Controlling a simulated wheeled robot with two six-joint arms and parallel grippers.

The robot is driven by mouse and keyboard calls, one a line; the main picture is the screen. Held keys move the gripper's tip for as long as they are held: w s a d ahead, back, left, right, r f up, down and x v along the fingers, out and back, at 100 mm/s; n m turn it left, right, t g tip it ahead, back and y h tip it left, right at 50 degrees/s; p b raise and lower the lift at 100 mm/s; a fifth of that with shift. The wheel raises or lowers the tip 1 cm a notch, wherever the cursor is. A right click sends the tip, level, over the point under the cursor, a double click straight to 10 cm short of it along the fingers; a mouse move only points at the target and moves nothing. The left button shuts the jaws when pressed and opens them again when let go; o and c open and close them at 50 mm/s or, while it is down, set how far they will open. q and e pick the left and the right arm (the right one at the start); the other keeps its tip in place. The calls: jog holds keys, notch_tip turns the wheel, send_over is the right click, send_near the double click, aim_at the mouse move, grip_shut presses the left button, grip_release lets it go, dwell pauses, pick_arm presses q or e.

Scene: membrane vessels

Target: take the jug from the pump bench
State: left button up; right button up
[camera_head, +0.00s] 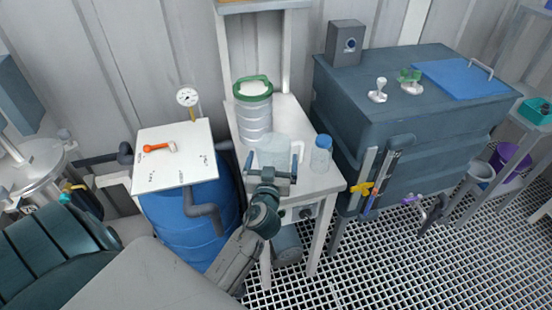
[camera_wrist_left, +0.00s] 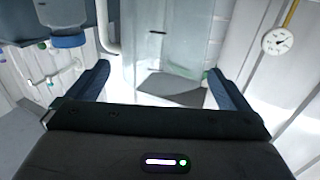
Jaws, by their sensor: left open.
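The clear jug (camera_head: 273,148) with a white handle (camera_head: 299,150) stands upright on the narrow white pump bench (camera_head: 318,181). My left gripper (camera_head: 271,167) is open at the near side of the jug, one finger toward each side of it. In the left wrist view the jug (camera_wrist_left: 170,40) shows ahead between the two spread fingers (camera_wrist_left: 158,88), with its handle (camera_wrist_left: 106,28) to the left. I cannot tell whether either finger touches it. My right gripper is not in view.
A clear bottle with a blue cap (camera_head: 321,154) stands close right of the jug. A green-rimmed container (camera_head: 253,110) stands behind it. A blue barrel (camera_head: 190,220) with a white board (camera_head: 174,155) is left, and a large grey-blue tank (camera_head: 400,120) is right.

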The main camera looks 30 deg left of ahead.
aim_at(276, 137)
pick_arm(q)
jog(key=shift+w+a+r, duration=0.1)
jog(key=shift+w+a, duration=0.05)
jog(key=shift+w, duration=0.1)
jog(key=shift+w+a+r+p, duration=0.1)
jog(key=shift+w+r+p, duration=0.05)
jog(key=shift+w+p, duration=0.15)
jog(key=p+x, duration=0.2)
jog(key=x, duration=0.2)
jog(key=shift+w+a, duration=0.1)
jog(key=shift+w, duration=0.1)
jog(key=c, duration=1.2)
